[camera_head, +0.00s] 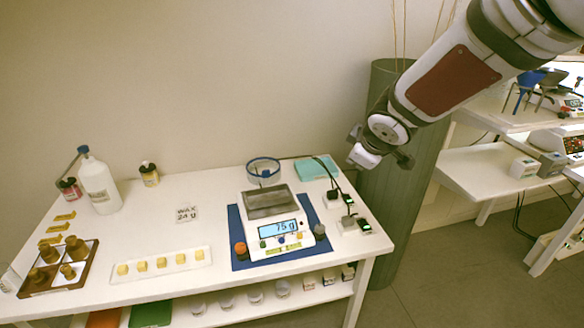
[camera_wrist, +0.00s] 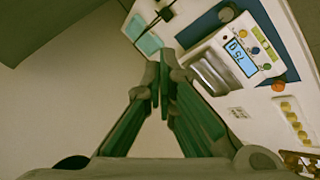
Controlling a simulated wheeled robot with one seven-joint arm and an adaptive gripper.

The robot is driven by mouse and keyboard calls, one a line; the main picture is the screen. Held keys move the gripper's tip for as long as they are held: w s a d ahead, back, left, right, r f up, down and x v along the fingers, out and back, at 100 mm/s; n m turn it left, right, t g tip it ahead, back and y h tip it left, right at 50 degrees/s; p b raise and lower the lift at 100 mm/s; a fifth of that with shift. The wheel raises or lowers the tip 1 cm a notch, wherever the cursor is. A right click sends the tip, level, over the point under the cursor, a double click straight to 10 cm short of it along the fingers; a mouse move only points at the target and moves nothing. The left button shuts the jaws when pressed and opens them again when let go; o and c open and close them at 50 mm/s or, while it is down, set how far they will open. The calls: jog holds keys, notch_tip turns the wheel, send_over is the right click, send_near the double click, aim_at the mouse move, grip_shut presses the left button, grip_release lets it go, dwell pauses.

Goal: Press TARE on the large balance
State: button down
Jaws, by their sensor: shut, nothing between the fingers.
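The large balance (camera_head: 278,228) stands on a blue mat at the right part of the table. It has a grey metal pan (camera_head: 270,203) and a lit display (camera_head: 277,229) reading 75 g. Small coloured buttons line its front panel; their labels are too small to read, so I cannot tell which is TARE. It also shows at upper right in the wrist view, with its display (camera_wrist: 240,56) turned sideways. My gripper (camera_head: 358,150) is above and behind the table's right end, apart from the balance. In the wrist view its fingers (camera_wrist: 163,90) are together and empty.
A clear round dish (camera_head: 264,171) and a teal block (camera_head: 317,168) stand behind the balance. Small black-and-white devices with green lights (camera_head: 353,223) are to its right. A white tray of yellow cubes (camera_head: 160,265) is to its left. A grey-green column (camera_head: 390,180) stands behind my gripper.

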jog(key=w+a+f+n+g+y, duration=0.1)
jog(key=w+a+f+n+y, duration=0.35)
jog(key=a+f, duration=0.6)
jog(key=n+g+y, duration=0.3)
jog(key=n, duration=0.1)
send_over(281, 242)
notch_tip(281, 242, down, 7)
jog(key=shift+a+r+p, duration=0.1)
jog(key=shift+p, duration=0.35)
notch_tip(281, 242, down, 9)
jog(key=b, duration=0.7)
jog(key=shift+r+b, duration=0.1)
jog(key=shift+b, duration=0.3)
jog(key=shift+f+b, duration=0.3)
jog(key=shift+f, duration=0.1)
